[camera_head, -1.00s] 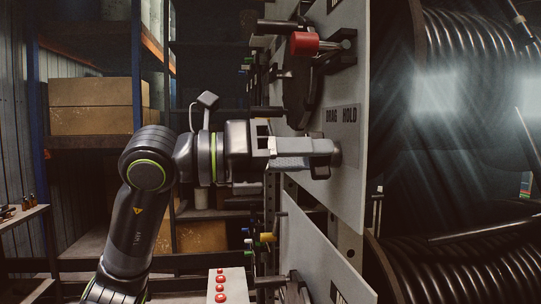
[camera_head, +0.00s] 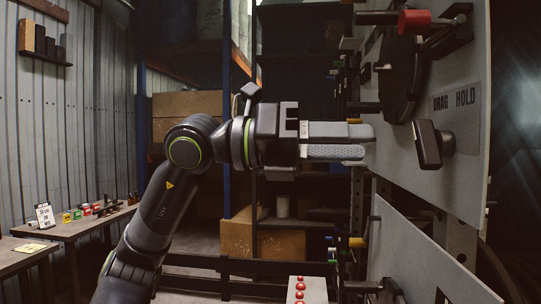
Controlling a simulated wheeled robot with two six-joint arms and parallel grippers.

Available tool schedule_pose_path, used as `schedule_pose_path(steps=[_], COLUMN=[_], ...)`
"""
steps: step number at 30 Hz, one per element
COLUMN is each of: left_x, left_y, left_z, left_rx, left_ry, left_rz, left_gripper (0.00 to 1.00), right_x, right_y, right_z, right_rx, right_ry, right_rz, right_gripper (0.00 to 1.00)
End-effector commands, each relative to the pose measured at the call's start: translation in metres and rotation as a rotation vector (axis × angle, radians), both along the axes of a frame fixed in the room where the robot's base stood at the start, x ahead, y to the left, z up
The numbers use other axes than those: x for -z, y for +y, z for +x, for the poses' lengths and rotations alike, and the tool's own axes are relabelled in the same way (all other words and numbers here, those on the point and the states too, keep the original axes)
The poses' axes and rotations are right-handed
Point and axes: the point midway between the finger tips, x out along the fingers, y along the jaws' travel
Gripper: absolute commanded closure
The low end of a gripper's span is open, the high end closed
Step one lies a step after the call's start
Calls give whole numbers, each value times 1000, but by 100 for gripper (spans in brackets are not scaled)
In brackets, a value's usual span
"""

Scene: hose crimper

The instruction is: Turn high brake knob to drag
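The brake knob (camera_head: 429,146), a dark bar handle on a short shaft, sticks out of the upper grey panel (camera_head: 471,175). It sits below the printed DRAG HOLD label (camera_head: 454,100). Its bar stands near upright, with the top leaning slightly left; I cannot tell exactly which word it points to. My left gripper (camera_head: 368,142) is to the left of the knob, empty and clear of it, with its fingers pointing at the panel. The fingers look parted, one above the other, with a ribbed pad showing. My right gripper is not in view.
A red-handled lever (camera_head: 414,21) and a dark wheel (camera_head: 400,78) are on the panel above. A box with red buttons (camera_head: 300,291) stands below. A lower panel (camera_head: 410,250) is under the knob. A bench (camera_head: 75,228) with small items is at left, shelves behind.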

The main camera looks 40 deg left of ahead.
Motion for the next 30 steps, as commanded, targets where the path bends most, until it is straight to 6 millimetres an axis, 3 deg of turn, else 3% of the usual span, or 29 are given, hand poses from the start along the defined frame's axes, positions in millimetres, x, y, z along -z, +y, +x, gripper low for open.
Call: schedule_pose_path(steps=[18,30], left_x=[4,-1], left_y=[65,76], left_z=[-43,-51], left_rx=[-5,0], left_ry=[1,-1], left_rz=[-2,-1], left_gripper=[65,65], right_x=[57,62], right_y=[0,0], right_z=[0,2], right_rx=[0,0], right_ry=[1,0], right_rz=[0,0], right_gripper=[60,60])
